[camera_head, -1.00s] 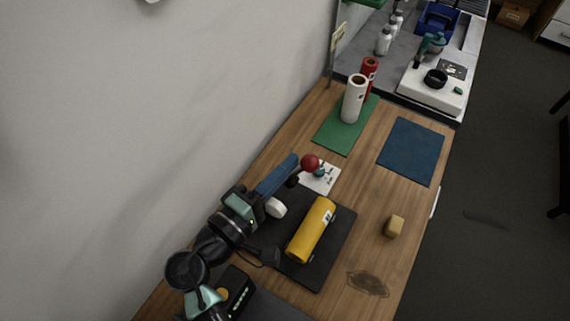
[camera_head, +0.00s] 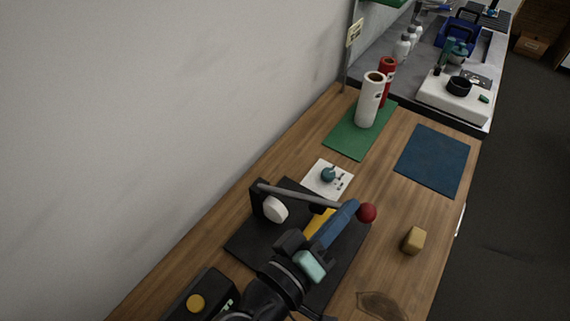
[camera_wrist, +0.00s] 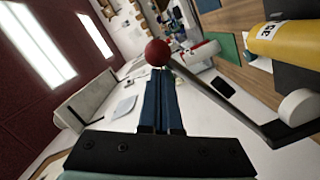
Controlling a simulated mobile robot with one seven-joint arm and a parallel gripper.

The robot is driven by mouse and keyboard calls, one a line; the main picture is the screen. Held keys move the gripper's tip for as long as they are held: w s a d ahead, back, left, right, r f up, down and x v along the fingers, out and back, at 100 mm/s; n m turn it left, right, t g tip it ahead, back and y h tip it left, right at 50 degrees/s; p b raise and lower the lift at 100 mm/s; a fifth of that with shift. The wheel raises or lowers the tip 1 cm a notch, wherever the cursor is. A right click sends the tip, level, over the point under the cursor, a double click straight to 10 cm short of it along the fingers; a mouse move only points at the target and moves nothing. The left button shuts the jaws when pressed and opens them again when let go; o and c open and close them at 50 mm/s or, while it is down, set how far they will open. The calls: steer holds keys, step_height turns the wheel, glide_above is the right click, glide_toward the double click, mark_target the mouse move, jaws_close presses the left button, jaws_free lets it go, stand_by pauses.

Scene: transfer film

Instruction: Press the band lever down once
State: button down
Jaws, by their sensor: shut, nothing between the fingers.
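The lever (camera_head: 300,194) is a thin grey bar with a red ball knob (camera_head: 367,213). It runs from an upright black bracket with a white round hub (camera_head: 275,209) across a black base plate (camera_head: 246,241). The knob also shows in the wrist view (camera_wrist: 157,52), where the bar runs right to the hub (camera_wrist: 298,107). My gripper (camera_head: 352,206) is shut and empty, with its blue fingertips at the knob; contact cannot be told. A yellow roll (camera_head: 318,222) lies on the plate, mostly hidden by my gripper; its label shows in the wrist view (camera_wrist: 285,42).
A tan block (camera_head: 414,240) lies right of the plate. A white card with a small teal item (camera_head: 328,175) is behind it. White (camera_head: 370,100) and red (camera_head: 388,78) rolls stand on a green mat (camera_head: 345,140). A blue mat (camera_head: 433,160) is bare. The wall bounds the left.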

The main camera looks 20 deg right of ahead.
step_height(320, 180, down, 7)
steer(key=s+d+m+b, duration=0.2)
steer(key=b, duration=0.4)
steer(key=shift+s+b, duration=0.2)
steer(key=shift+b, duration=0.15)
